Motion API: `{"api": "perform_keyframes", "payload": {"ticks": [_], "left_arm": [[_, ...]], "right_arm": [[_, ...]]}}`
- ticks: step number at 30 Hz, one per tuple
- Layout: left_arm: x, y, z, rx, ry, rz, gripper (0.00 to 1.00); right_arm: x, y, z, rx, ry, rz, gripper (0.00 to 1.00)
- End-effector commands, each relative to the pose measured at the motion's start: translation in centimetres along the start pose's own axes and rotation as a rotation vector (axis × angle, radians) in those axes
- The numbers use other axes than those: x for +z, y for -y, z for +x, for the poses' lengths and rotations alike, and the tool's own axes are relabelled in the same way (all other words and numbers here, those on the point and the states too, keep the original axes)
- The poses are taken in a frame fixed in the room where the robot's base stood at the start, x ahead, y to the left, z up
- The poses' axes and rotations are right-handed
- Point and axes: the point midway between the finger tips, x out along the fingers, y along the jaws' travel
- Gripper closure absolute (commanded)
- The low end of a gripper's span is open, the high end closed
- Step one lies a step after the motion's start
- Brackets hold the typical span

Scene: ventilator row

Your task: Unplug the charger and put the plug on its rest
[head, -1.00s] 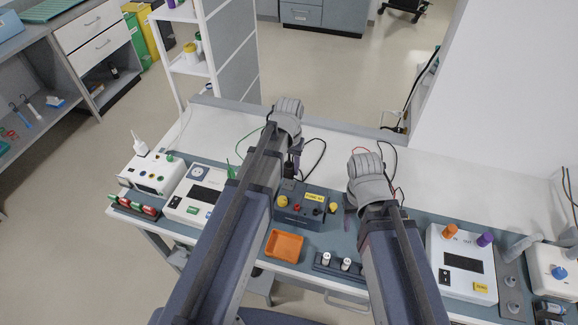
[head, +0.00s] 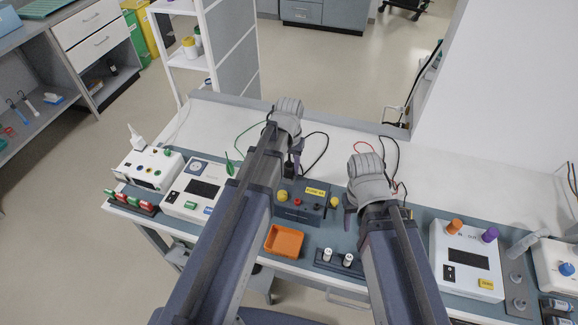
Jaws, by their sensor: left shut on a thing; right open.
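My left gripper (head: 292,168) points down just behind the dark blue box (head: 303,208) with yellow knobs and a yellow label. It is shut on a small dark thing, apparently the charger's plug, mostly hidden by the jaws and my forearm. A black cable (head: 325,145) loops on the white bench top beside it. I cannot tell whether the plug is in a socket or clear of it. My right gripper (head: 348,203) is open, right of the blue box, with its fingers partly hidden by its wrist. I cannot make out the plug's rest for certain.
An orange tray (head: 284,241) and a dark holder with two white-capped vials (head: 338,263) stand in front. White devices stand at left (head: 195,188) and right (head: 466,260). A red wire and black cables lie behind my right wrist. The rear bench top is mostly clear.

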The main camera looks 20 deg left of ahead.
Motion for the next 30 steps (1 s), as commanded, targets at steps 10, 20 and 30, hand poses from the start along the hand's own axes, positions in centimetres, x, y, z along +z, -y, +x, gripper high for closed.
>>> {"api": "perform_keyframes", "payload": {"ticks": [10,20,30], "left_arm": [[0.0,0.0,0.6,0.000,0.000,0.000,1.00],[0.0,0.0,1.2,0.000,0.000,0.000,1.00],[0.0,0.0,1.9,0.000,0.000,0.000,1.00]], "right_arm": [[0.0,0.1,0.6,0.000,0.000,0.000,0.50],[-0.1,0.1,1.2,0.000,0.000,0.000,0.50],[-0.1,0.2,1.8,0.000,0.000,0.000,0.50]]}}
